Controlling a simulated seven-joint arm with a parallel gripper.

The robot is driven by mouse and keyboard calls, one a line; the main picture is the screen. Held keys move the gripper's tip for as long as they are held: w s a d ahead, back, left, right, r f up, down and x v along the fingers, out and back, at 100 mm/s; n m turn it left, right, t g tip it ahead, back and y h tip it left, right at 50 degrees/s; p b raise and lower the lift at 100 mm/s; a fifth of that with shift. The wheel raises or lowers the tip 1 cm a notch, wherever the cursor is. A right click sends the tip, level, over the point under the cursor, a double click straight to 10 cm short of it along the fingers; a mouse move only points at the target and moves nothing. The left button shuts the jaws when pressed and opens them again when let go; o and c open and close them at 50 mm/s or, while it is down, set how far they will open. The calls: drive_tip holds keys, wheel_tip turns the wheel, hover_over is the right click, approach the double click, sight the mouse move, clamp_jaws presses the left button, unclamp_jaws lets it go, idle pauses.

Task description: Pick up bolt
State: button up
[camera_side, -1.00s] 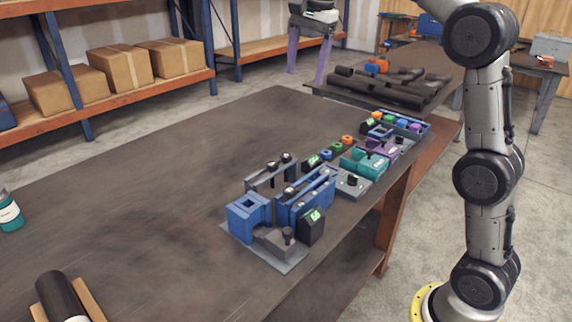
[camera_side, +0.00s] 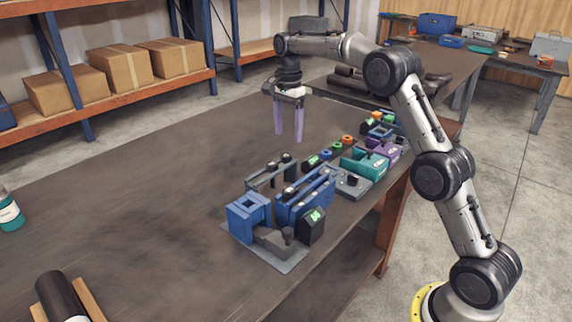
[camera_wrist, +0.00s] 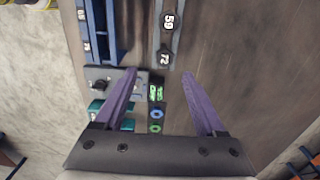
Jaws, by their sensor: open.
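Two dark bolt-like pieces with numbered round heads stand in a grey rack; one shows in the side view (camera_side: 287,157) and the wrist view (camera_wrist: 164,58), the other beside it (camera_side: 270,167) and (camera_wrist: 169,20). Which bolt is meant, I cannot tell. The grey rack (camera_side: 262,183) stands on the table. My gripper (camera_side: 288,138) has long purple fingers pointing down, above and behind the rack in the side view. In the wrist view my gripper (camera_wrist: 160,73) is open and empty, its fingers apart around the line toward the nearer head.
A blue rack (camera_side: 305,202) with smaller dark heads stands beside the grey rack. Blue (camera_side: 326,155), green (camera_side: 336,147) and orange (camera_side: 347,140) rings line up near teal (camera_side: 365,165) and purple (camera_side: 385,148) fixtures. The table's left middle (camera_side: 150,180) is clear.

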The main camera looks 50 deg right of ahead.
sight(286, 155)
drive_tip(key=shift+w+f, duration=0.2)
drive_tip(key=shift+f, duration=1.6)
drive_tip(key=shift+w+f, duration=0.15)
drive_tip(key=shift+f, duration=1.6)
clamp_jaws()
